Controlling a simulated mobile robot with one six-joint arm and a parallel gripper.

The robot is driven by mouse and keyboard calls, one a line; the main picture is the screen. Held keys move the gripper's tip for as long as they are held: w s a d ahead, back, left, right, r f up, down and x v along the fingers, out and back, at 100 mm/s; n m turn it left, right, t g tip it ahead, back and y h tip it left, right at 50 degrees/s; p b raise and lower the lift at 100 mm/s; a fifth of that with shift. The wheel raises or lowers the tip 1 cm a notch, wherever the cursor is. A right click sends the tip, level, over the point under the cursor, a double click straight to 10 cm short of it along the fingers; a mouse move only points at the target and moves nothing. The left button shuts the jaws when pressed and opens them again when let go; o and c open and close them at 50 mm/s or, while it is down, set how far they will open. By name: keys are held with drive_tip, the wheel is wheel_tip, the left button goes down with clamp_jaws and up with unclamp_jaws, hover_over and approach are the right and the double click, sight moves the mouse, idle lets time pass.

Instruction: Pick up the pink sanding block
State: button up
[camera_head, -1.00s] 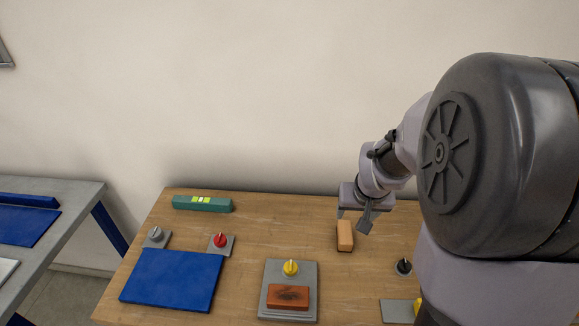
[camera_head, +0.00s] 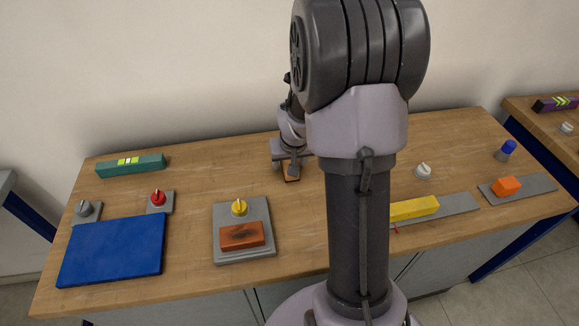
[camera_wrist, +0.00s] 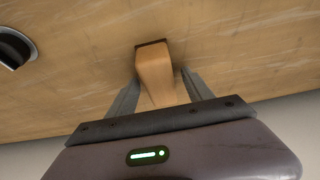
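No clearly pink block shows. A tan, peach-coloured block (camera_head: 292,173) with a dark far end stands on the wooden table near its back, partly hidden by my gripper (camera_head: 288,164). In the wrist view the tan block (camera_wrist: 155,72) sits between the two fingers of my gripper (camera_wrist: 158,84). The fingers are open, one on each side, with a small gap visible on each side. The block's near end is hidden behind the gripper body. A brick-red block (camera_head: 241,236) with a dark smudge lies on a grey plate (camera_head: 262,254) with a yellow knob (camera_head: 239,208).
To the left are a blue mat (camera_head: 111,251), a red knob (camera_head: 157,197), a grey knob (camera_head: 84,209) and a green bar (camera_head: 130,166). To the right are a yellow bar (camera_head: 414,208), a white knob (camera_head: 423,171), an orange block (camera_head: 507,187) and a blue knob (camera_head: 506,150).

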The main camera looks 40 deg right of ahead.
sight(290, 161)
clamp_jaws()
drive_tip(key=shift+r, duration=0.15)
drive_tip(key=shift+r+p, duration=0.3)
drive_tip(key=p+v, duration=0.2)
drive_tip(key=v, duration=0.1)
drive_tip(key=shift+w+d+r, duration=0.1)
drive_tip(key=shift+w, duration=0.2)
drive_tip(key=s+a+b, duration=0.1)
drive_tip(key=s+a, duration=0.1)
drive_tip(key=s, duration=0.2)
drive_tip(key=s+a+b, duration=0.1)
drive_tip(key=s+a, duration=0.1)
drive_tip(key=s, duration=0.2)
drive_tip(key=s+a+b, duration=0.1)
drive_tip(key=s+a, duration=0.1)
drive_tip(key=s, duration=0.2)
drive_tip(key=shift+s+r, duration=0.15)
drive_tip(key=shift+s, duration=0.2)
drive_tip(key=shift+s+a+r+b, duration=0.25)
drive_tip(key=shift+s+b, duration=0.25)
drive_tip(key=shift+b, duration=0.15)
drive_tip(key=shift+s+r, duration=0.15)
